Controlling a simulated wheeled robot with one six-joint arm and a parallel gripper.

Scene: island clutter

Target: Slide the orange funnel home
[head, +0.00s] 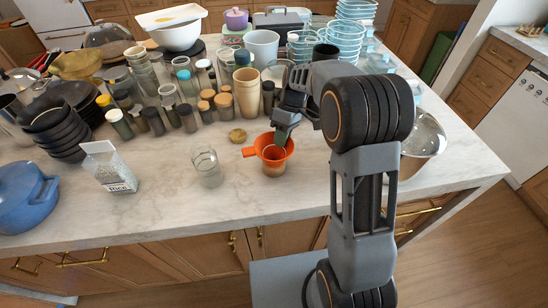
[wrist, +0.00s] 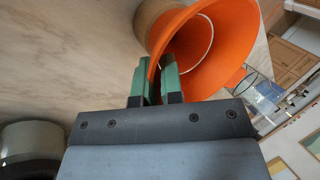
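The orange funnel (head: 264,143) is on the island's front part, wide mouth up, with a small handle tab on its left. A tan, round-sided piece (head: 273,170) shows directly under it; whether the spout is inside that piece is hidden. In the wrist view the funnel (wrist: 225,45) fills the upper right, and the tan piece (wrist: 151,14) shows beside it. My gripper (head: 281,137) reaches down to the funnel's far rim. In the wrist view its green fingertips (wrist: 156,75) lie on either side of the funnel's wall, close together, with the orange edge between them.
An empty clear glass (head: 207,168) stands left of the funnel. A round wooden lid (head: 238,135) lies behind it. Several jars and a tan cup (head: 247,92) crowd the back. A metal bowl (head: 424,135) is at right. The counter in front is clear.

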